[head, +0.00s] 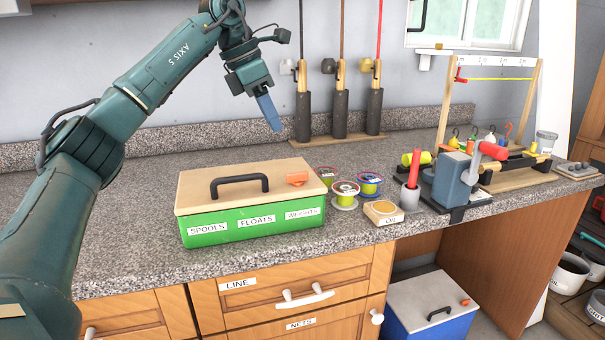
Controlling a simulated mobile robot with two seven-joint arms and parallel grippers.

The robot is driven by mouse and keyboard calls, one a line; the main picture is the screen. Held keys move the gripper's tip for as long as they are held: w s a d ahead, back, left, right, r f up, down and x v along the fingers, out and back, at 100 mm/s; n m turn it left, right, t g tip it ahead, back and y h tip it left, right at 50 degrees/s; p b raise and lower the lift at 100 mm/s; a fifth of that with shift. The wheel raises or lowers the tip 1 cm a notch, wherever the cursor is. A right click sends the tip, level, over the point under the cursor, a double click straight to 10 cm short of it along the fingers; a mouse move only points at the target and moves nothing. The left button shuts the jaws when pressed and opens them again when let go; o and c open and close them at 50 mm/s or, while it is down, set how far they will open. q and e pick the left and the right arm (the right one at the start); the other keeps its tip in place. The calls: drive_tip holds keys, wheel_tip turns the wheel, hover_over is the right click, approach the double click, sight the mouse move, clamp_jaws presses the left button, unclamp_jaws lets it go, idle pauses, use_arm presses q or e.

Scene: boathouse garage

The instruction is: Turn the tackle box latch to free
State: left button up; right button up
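The tackle box (262,228) is green with a tan lid (225,188) and a black handle (239,184). It stands on the counter, its front labelled SPOOLS, FLOATS and WEIGHTS. Its orange latch (297,178) lies on the lid near the right end. The lid is down. My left gripper (271,117) hangs above and behind the box, clear of the latch, with its blue fingers pointing down and right. The fingers overlap from this angle, so I cannot tell whether they are open. Nothing shows between them. My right gripper is out of view.
A blue vise-like device (453,180) with a red crank is further right. Rods in dark holders (340,115) stand at the wall. A blue chest (430,310) sits below the counter.

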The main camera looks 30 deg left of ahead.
sight(297, 173)
use_arm(q)
drive_tip(key=b+x, duration=0.1)
drive_tip(key=x, duration=1.1)
drive_tip(key=shift+s+d+f+b, duration=0.1)
drive_tip(key=shift+s+d+b, duration=0.05)
drive_tip(key=shift+b, duration=0.15)
drive_tip(key=shift+c, duration=0.2)
clamp_jaws()
